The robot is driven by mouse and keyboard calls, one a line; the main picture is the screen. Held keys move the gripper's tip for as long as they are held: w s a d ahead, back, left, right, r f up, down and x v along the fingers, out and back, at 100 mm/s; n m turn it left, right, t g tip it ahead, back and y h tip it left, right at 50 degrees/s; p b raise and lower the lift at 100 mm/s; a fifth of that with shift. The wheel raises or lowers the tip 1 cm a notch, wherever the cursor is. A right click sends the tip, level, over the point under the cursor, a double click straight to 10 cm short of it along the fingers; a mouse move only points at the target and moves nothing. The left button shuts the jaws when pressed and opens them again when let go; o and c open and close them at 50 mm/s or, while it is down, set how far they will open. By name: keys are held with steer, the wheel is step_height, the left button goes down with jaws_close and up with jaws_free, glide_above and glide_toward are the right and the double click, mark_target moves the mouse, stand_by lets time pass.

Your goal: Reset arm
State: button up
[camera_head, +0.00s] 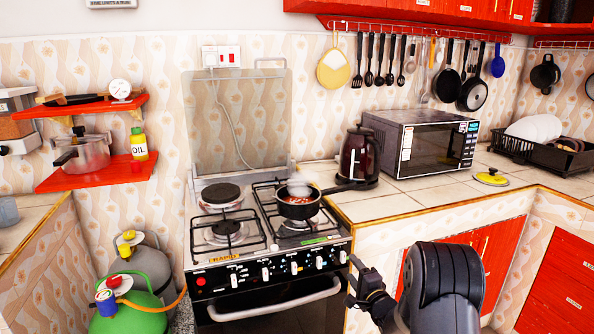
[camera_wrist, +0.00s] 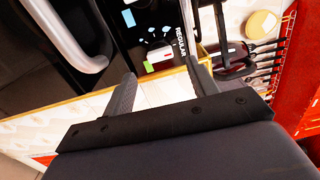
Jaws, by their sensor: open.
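My gripper (camera_head: 364,286) is in front of the counter, low and to the right of the stove (camera_head: 262,258). In the wrist view the two fingers (camera_wrist: 160,85) are apart with nothing between them. The stove front, its white oven handle (camera_wrist: 75,40) and the counter edge lie beyond the fingers. My gripper touches nothing that I can see.
A pan (camera_head: 298,207) with red food sits on the right front burner, with steam above it. A dark kettle (camera_head: 358,158) and a microwave (camera_head: 424,142) stand on the counter. Pans and utensils hang from a red rail (camera_head: 400,29). Gas cylinders (camera_head: 128,310) stand on the floor at left.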

mark_target(345, 259)
steer(key=x, duration=0.5)
steer(key=shift+w+a, duration=0.1)
steer(key=shift+w, duration=0.1)
